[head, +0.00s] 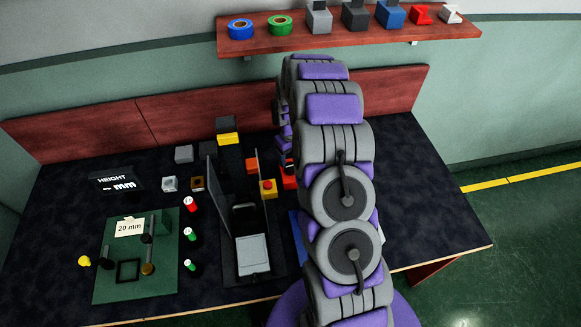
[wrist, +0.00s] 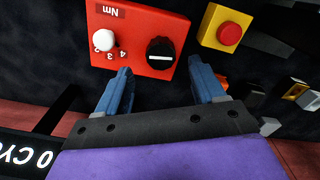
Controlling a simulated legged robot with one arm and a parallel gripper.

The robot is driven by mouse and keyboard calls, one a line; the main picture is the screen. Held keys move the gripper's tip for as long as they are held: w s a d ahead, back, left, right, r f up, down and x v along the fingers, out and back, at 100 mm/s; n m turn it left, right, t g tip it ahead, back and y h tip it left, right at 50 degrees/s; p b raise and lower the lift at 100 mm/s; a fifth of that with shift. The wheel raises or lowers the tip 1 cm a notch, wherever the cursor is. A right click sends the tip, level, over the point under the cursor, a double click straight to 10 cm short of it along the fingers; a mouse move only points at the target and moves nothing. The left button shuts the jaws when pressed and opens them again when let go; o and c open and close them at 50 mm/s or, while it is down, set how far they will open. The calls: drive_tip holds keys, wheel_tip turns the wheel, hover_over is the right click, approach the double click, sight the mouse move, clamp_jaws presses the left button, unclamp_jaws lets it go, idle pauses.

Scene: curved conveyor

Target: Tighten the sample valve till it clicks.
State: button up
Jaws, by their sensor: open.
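A red box (wrist: 140,38) marked "Nm" shows in the wrist view. It carries a white knob (wrist: 104,40) beside the numbers 2, 3 and 4, and a black round knob (wrist: 160,53) with a white line across it. No label names the sample valve, so I cannot tell for sure which knob it is. My gripper (wrist: 160,68) is open, its two blue fingers apart and pointing toward the red box, with the black knob just beyond the gap. I see nothing between the fingers. In the head view part of the red box (head: 289,180) shows beside my arm, which hides the gripper.
A yellow box with a red button (wrist: 228,33) stands close beside the red box; it also shows in the head view (head: 268,189). Upright dark panels (head: 212,185) stand to its left. A green board (head: 110,285) and several small blocks occupy the table's left.

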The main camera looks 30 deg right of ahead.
sight(291, 166)
wheel_tip(291, 166, down, 6)
drive_tip(key=shift+b, duration=0.45)
